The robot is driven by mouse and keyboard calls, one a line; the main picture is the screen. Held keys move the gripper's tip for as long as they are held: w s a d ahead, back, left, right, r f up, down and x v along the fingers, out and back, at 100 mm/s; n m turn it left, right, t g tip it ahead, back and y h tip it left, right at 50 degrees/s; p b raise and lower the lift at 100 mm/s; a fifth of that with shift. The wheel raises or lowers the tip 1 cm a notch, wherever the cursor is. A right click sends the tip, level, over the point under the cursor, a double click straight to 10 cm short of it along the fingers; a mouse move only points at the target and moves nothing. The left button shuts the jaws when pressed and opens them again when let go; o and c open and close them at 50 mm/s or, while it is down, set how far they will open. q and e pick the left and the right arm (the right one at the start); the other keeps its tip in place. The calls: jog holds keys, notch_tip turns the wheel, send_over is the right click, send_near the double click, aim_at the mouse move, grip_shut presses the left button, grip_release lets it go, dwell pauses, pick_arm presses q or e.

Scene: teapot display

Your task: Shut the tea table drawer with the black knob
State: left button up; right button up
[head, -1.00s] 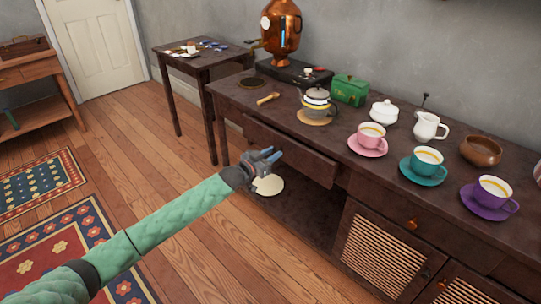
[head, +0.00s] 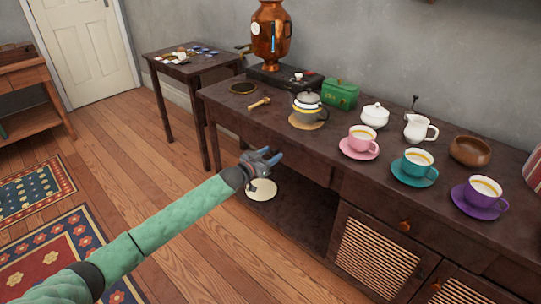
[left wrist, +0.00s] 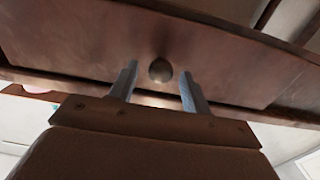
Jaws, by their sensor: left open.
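The dark brown tea table (head: 240,105) runs along the wall. Its left drawer (left wrist: 90,42) fills much of the left wrist view, with a dark round knob (left wrist: 160,70) on its front. In the head view the drawer front looks about level with the table's front; I cannot tell whether a small gap is left. My left gripper (head: 274,156) is in front of it and hides the knob there. In the left wrist view its two fingers (left wrist: 157,88) are apart, one on each side of the knob, holding nothing. My right gripper is not in view.
On the tabletop stand a teapot (head: 307,105), a green box (head: 341,95), a pink cup (head: 363,140), a teal cup (head: 416,161) and a purple cup (head: 484,190). A pale disc (head: 261,190) lies on the low shelf. Open floor lies left of the table.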

pick_arm(q)
jog(key=v, duration=0.7)
jog(key=shift+s+a, duration=0.2)
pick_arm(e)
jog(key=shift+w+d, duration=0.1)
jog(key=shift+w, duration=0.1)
